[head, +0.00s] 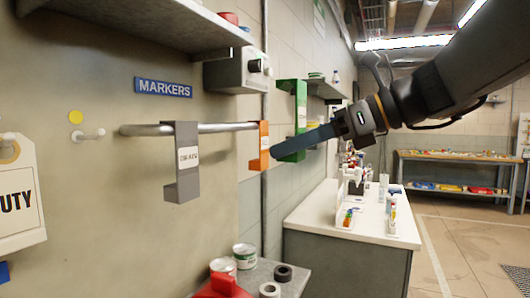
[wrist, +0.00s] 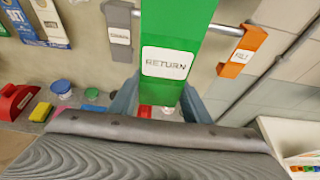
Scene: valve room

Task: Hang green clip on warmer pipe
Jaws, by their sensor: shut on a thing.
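My gripper (head: 297,143), with blue fingers, is shut on the green clip (head: 292,90). In the wrist view the fingers (wrist: 158,104) pinch the lower part of the clip (wrist: 173,30), and its white label reads RETURN. The clip is upright, in front of the wall. In the wrist view it covers part of the horizontal rail (wrist: 225,30); I cannot tell whether it touches the rail. I cannot tell which pipe is the warmer one.
A grey clip (head: 181,160) and an orange clip (head: 261,140) hang on the rail (head: 148,130) under a MARKERS sign (head: 163,87). A grey box with a knob (head: 234,70) is on the wall. Below are cans (head: 245,256), tape rolls (head: 283,273) and a white-topped bench (head: 318,212).

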